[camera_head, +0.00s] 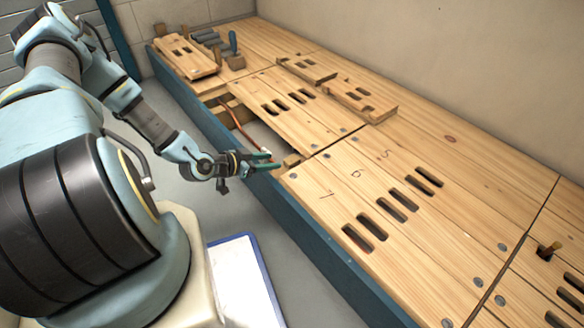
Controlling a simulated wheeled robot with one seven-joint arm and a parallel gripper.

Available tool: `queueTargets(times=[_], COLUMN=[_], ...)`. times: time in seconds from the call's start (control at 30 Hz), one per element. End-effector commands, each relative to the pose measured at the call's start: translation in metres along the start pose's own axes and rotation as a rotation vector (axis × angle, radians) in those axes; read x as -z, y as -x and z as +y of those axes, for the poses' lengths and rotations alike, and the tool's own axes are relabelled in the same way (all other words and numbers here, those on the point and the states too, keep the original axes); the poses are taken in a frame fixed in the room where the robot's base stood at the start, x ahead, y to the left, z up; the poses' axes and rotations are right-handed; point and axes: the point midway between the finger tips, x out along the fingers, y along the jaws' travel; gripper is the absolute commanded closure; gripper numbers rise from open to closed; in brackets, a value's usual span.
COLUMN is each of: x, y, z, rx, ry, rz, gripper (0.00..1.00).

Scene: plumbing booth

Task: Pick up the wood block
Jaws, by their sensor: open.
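A small wood block (292,160) sits at the near edge of the wooden bench top, by the right end of an opening in the boards. My gripper (270,160) is just left of it, reaching over the blue front edge of the bench. Its two green-tipped fingers are open and point toward the block. A small gap seems to lie between the fingertips and the block, but I cannot tell whether they touch. Nothing shows between the fingers.
The opening (255,130) holds a copper-coloured pipe (232,117). Loose slotted boards (358,99) lie toward the back. Another block with a blue-handled tool (233,43) stands at the far end. The near boards are clear.

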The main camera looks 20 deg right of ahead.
Motion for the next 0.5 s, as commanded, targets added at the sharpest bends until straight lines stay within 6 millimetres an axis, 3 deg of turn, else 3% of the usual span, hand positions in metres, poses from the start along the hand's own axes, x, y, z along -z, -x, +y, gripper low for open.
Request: queueTargets(times=[0.2,0.5], x=[-0.002,-0.004], y=[-0.033,-0.053], z=[0.0,-0.001], rx=[-0.001,-0.001], ry=[0.001,0.002], rz=[-0.002,-0.003], gripper=[0.5,0.5])
